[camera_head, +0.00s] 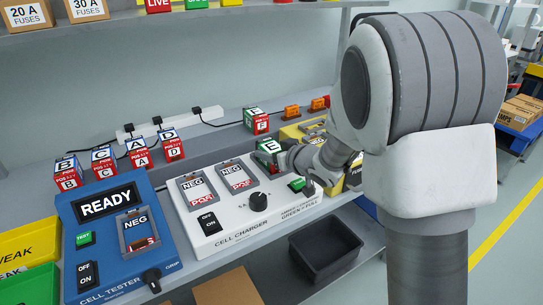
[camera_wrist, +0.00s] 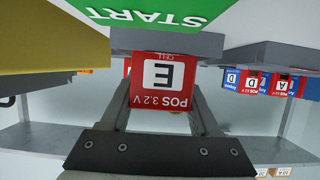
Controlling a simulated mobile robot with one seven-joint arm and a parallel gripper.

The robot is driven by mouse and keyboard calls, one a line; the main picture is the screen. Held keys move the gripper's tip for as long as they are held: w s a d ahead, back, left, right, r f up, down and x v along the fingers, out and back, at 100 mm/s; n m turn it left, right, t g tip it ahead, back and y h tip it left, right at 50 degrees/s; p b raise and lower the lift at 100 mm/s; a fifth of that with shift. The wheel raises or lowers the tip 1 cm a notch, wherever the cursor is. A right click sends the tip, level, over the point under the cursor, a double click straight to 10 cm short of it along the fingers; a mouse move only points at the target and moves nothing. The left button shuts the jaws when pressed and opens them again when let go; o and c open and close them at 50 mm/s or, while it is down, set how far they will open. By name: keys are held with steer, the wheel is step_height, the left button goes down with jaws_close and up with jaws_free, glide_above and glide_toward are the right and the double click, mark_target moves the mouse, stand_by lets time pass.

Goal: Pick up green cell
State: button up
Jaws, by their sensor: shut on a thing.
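A green cell with a red band, lettered E (camera_head: 267,146), is between the fingers of my gripper (camera_head: 284,152), above the back right of the white cell charger. In the wrist view the red end of the cell E (camera_wrist: 165,80) faces the camera, with a finger of my gripper (camera_wrist: 164,92) on each side. My gripper is shut on it. Another green and red cell, seemingly lettered F (camera_head: 256,120), stands behind it on the grey ledge. Whether the held cell touches anything beneath is hidden.
The blue cell tester (camera_head: 98,270) reads READY. Several blue and red cells, including D (camera_head: 171,147), stand behind. A dark empty bin (camera_head: 325,250) sits below. A yellow device (camera_head: 300,131) is beside my arm.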

mark_target(272, 146)
jaws_close()
steer(key=shift+r, duration=0.15)
steer(key=shift+r+p, duration=0.3)
steer(key=shift+r, duration=0.2)
step_height(272, 146, up, 4)
steer(key=shift+f+p, duration=0.1)
steer(key=shift+p, duration=0.9)
steer(key=s+d+r+p, duration=0.4)
steer(key=s+d+r, duration=0.2)
steer(key=d, duration=0.3)
steer(key=shift+s+d, duration=0.2)
steer(key=shift+s, duration=0.2)
